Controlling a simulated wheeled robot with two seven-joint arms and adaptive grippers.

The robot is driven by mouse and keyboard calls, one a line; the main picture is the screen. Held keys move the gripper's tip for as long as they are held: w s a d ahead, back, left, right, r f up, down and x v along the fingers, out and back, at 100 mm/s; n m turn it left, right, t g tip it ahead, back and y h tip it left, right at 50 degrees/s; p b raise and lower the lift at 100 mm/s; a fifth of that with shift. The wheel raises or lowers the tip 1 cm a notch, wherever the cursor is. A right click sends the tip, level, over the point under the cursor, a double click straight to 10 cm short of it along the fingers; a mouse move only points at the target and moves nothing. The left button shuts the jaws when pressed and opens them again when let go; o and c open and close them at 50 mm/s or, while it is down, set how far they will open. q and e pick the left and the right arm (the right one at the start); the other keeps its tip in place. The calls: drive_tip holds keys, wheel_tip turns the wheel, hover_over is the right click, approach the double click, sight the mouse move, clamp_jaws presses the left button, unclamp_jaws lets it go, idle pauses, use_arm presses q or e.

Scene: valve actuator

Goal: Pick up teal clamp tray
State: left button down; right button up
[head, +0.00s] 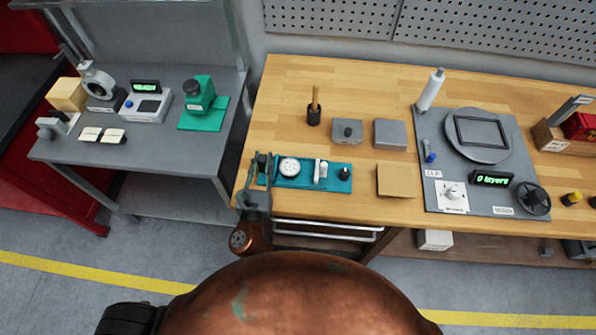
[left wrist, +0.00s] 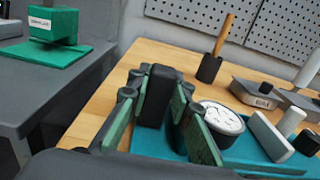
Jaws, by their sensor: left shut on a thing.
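The teal clamp tray (head: 312,184) lies near the front left edge of the wooden workbench. It carries a round white-faced gauge (head: 290,167), a pale upright block (head: 321,171) and a black knob (head: 345,173). My left gripper (head: 261,172) is at the tray's left end. In the left wrist view, the gripper's green-padded fingers (left wrist: 160,105) stand either side of a black upright block (left wrist: 155,95) at that end and are shut on it. The tray also shows in the left wrist view (left wrist: 255,163), partly hidden by the fingers. My right gripper is not in view.
Right of the tray lies a flat brown square (head: 395,181). Behind are grey blocks (head: 390,134) and a black holder with a wooden handle (head: 313,115). A grey panel with a turntable (head: 478,135) fills the right. A grey side table (head: 150,150) stands left, across a gap.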

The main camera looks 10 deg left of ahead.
use_arm(q)
drive_tip(key=shift+r, duration=0.2)
wheel_tip(320, 180, up, 9)
drive_tip(key=shift+f, duration=4.7)
drive_tip(key=shift+f, duration=0.1)
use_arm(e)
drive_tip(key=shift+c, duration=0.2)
